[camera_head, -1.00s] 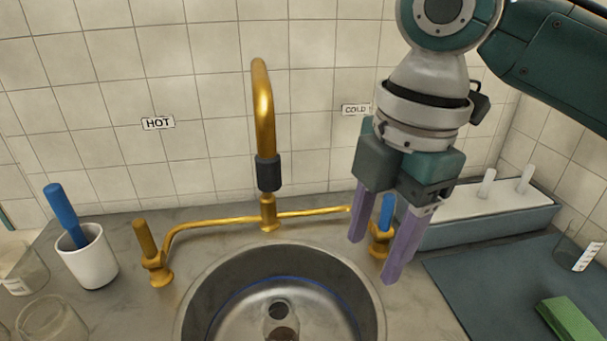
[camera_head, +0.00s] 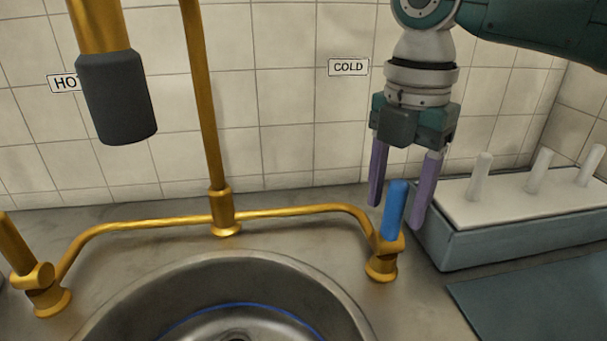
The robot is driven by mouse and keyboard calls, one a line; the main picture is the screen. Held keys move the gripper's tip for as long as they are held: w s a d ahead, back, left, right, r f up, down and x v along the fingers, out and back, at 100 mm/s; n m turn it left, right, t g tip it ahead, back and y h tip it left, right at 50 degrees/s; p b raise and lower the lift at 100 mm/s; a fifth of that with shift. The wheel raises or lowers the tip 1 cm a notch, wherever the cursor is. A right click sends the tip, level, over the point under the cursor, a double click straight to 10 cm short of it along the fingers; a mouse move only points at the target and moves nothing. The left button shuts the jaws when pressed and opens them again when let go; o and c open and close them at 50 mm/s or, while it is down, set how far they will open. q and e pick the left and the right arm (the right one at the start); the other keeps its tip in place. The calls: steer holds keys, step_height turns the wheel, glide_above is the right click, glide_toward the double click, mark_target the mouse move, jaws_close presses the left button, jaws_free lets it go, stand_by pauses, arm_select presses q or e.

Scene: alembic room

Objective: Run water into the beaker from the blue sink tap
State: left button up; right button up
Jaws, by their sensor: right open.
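The blue tap handle (camera_head: 395,211) stands upright on a brass valve at the right end of the tap pipe (camera_head: 290,212), under a COLD sign (camera_head: 348,67). My right gripper (camera_head: 397,210) is open, its two purple fingers pointing down. The fingers show on either side of the blue handle in the picture, apart from it; their exact depth is unclear. The brass spout with its dark nozzle (camera_head: 117,98) hangs at the upper left. The sink (camera_head: 290,275) is below, its bottom cut off by the picture edge. The beaker cannot be made out now. My left gripper is not in view.
A brass handle (camera_head: 15,245) stands on the left valve, near a partly hidden HOT sign (camera_head: 64,83). A grey rack (camera_head: 520,228) with white pegs is close to the right of the blue handle. A dark mat (camera_head: 540,295) lies in front of it.

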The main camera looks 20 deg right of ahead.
steer(key=shift+f, duration=1.1)
steer(key=shift+c, duration=0.3)
jaws_close()
